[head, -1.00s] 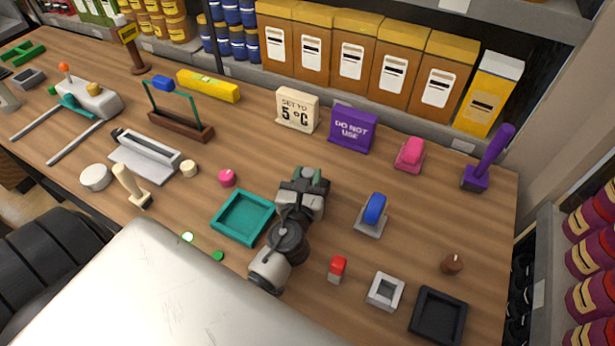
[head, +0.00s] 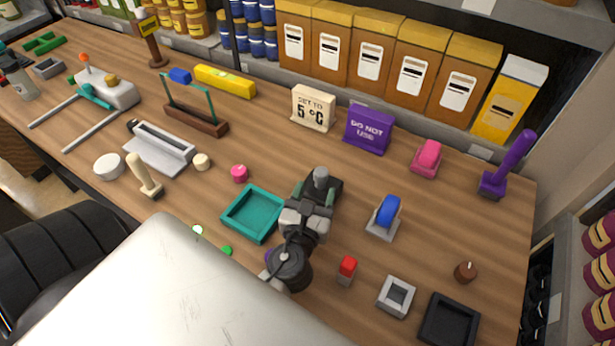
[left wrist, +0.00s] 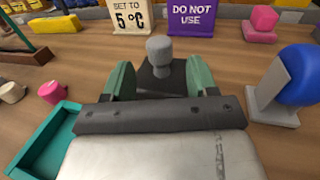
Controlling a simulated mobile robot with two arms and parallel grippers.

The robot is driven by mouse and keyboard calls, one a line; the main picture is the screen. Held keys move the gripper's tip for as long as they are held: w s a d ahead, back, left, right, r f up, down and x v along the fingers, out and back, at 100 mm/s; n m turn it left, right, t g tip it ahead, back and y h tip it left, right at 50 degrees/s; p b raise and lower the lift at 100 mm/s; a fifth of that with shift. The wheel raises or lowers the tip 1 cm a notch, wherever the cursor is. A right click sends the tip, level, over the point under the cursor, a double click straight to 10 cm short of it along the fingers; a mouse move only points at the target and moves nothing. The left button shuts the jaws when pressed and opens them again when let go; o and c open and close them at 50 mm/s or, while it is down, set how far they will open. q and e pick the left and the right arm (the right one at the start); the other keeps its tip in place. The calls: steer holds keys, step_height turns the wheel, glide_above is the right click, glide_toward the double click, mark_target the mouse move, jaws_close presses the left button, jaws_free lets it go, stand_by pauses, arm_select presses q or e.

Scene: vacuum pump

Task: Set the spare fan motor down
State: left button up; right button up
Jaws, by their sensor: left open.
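What looks like the spare fan motor, a grey rounded cylinder on a dark base (head: 321,178), stands upright on the wooden bench between the teal tray and the blue wheel. In the left wrist view the grey cylinder (left wrist: 159,50) shows straight ahead. My left gripper (head: 316,193) is open around it; its green fingers (left wrist: 160,80) stand on either side, with gaps visible. The lower part of the base is hidden by the gripper body. My right gripper is not in view.
The teal tray (head: 229,216) lies left of my gripper and the blue wheel on a grey stand (head: 388,211) right. A red-topped block (head: 347,269), grey square frame (head: 383,303) and black tray (head: 427,325) lie nearer right. The purple sign (head: 368,130) stands behind.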

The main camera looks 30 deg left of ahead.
arm_select(q)
steer(key=b+v, duration=0.1)
steer(key=v, duration=0.4)
steer(key=shift+s+f+b, duration=0.15)
steer(key=shift+b, duration=0.25)
steer(key=shift+s+d+r, duration=0.2)
steer(key=shift+s+d, duration=0.1)
steer(key=shift+s, duration=0.4)
